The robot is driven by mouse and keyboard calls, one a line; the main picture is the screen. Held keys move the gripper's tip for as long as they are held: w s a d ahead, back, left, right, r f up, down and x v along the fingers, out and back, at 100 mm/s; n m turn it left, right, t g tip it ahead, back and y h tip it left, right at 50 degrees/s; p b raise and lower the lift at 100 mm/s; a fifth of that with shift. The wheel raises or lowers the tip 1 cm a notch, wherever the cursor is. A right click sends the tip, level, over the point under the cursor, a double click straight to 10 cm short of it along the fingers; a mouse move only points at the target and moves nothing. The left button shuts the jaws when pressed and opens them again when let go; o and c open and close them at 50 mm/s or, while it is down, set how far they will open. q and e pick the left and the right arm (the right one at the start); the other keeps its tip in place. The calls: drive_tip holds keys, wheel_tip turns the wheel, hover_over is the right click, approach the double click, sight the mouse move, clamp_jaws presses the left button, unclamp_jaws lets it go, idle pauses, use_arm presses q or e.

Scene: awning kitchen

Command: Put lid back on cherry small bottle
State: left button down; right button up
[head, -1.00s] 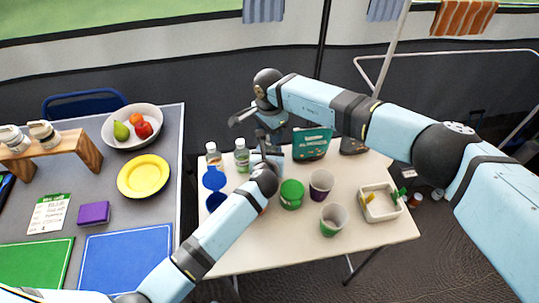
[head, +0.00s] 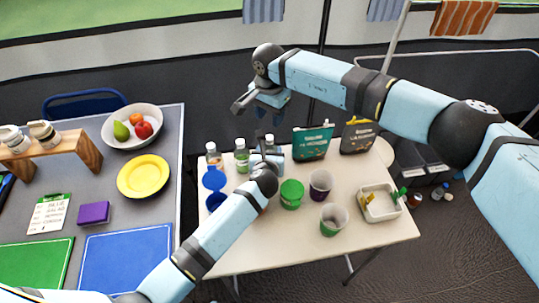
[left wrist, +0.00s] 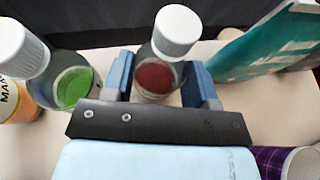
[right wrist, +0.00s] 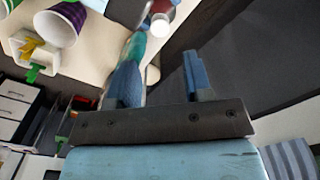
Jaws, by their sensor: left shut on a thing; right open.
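The cherry small bottle (left wrist: 155,78), clear with dark red contents, stands upright between the fingers of my left gripper (left wrist: 160,90) in the left wrist view. A white lid (left wrist: 177,30) sits on top of its neck. In the head view the white lid (head: 269,138) shows just beyond my left gripper (head: 268,156), which hides most of the bottle. My left gripper is shut on the bottle. My right gripper (head: 263,104) is open and empty, above and behind the bottle. The lid (right wrist: 160,22) also shows past its fingers in the right wrist view.
Two other white-capped bottles (head: 213,155) (head: 241,155) stand left of the cherry bottle. A teal pouch (head: 312,143) and a dark pouch (head: 358,136) stand to the right.

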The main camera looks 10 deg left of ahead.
sight(270, 137)
drive_tip(key=shift+f, duration=4.05)
clamp_jaws()
drive_tip(key=m, duration=0.3)
